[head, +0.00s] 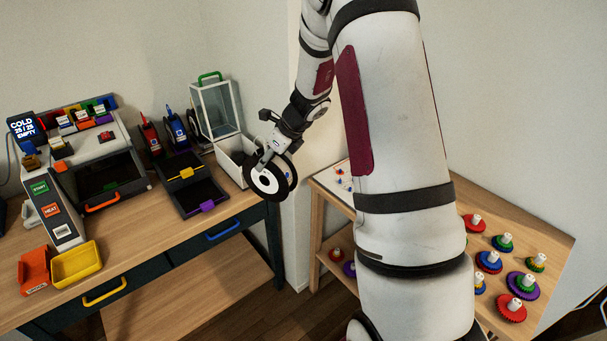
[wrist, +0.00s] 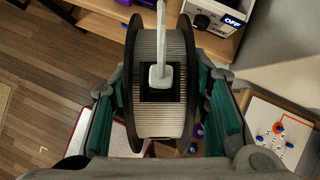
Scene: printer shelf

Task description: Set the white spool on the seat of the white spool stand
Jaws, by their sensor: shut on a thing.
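The white spool (wrist: 160,119) has pale filament wound between two black flanges. In the wrist view it sits between the teal pads of my gripper (wrist: 165,108), which is shut on it. A white upright bar with a blunt end (wrist: 160,75) shows over a dark square on the spool's face; I cannot tell what it belongs to. In the head view my gripper (head: 270,155) holds the spool (head: 265,184) in the air, flange towards the camera, beside the right end of the wooden workbench. I cannot make out the white spool stand for certain in either view.
A white open bin (head: 232,160) and a clear case with a green handle (head: 215,108) stand on the workbench (head: 150,215) close to the spool. A printer (head: 100,155) stands further left. A second table (head: 545,240) with coloured gears is right, partly behind my arm.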

